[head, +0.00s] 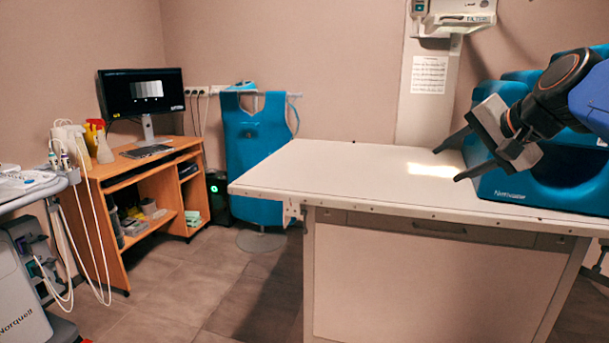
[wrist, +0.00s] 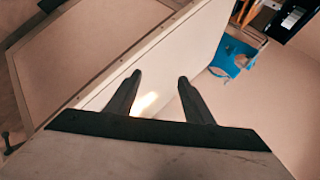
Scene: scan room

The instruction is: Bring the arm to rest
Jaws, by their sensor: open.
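My gripper (head: 446,164) is at the right of the head view, over the right part of the white table (head: 330,174). Its two dark fingers are spread apart with nothing between them. In the wrist view my gripper (wrist: 160,82) also shows open and empty, with the table (wrist: 192,50) beyond the fingertips. My arm reaches in from the right edge of the head view, in front of the blue padded block.
A blue padded block (head: 510,192) stands on the table's right end, close to my gripper. A wooden desk (head: 150,190) with a monitor (head: 140,92) stands at the left. A blue apron (head: 255,150) hangs behind the table. The table's left half is bare.

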